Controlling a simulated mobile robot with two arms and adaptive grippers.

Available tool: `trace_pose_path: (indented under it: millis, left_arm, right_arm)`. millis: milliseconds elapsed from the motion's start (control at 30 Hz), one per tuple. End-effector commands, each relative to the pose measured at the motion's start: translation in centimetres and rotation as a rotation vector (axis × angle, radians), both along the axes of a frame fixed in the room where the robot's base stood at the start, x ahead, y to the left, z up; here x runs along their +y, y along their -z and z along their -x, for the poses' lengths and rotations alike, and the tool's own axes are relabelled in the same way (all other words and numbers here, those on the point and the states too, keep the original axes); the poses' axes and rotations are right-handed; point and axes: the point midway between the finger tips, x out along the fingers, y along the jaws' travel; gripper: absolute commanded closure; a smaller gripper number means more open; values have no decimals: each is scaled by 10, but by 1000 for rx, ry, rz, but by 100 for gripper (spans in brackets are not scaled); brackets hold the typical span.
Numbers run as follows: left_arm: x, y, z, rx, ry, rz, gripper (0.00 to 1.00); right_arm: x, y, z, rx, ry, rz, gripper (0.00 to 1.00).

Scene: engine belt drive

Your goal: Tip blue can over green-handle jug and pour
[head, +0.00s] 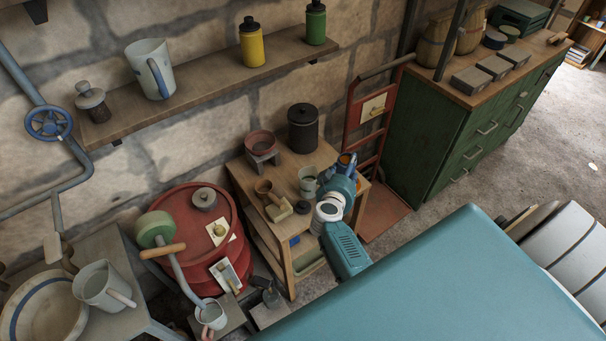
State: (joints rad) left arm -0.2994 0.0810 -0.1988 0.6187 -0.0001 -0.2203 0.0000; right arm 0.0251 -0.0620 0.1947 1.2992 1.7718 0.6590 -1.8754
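No fingers of the other gripper show. A jug with a blue handle (150,72) stands on the wall shelf.
The small wooden table (245,180) also bears a dark lidded canister (302,128) and a red bowl (260,143) on a stand. A red drum (185,225) is to its left, a red hand truck (368,122) and green cabinet (430,130) to its right.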

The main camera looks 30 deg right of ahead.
Motion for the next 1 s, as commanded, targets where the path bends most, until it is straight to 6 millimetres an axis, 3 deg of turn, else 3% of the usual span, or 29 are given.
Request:
trace_pose_path:
  millis: [467,1000]
  left_arm:
    - [-2,0,0,-1,0,2,40]
    - [-3,3,-1,-2,1,3,40]
  right_arm:
    - [2,12,6,4,-12,5,100]
    - [14,9,-6,149,-15,144,100]
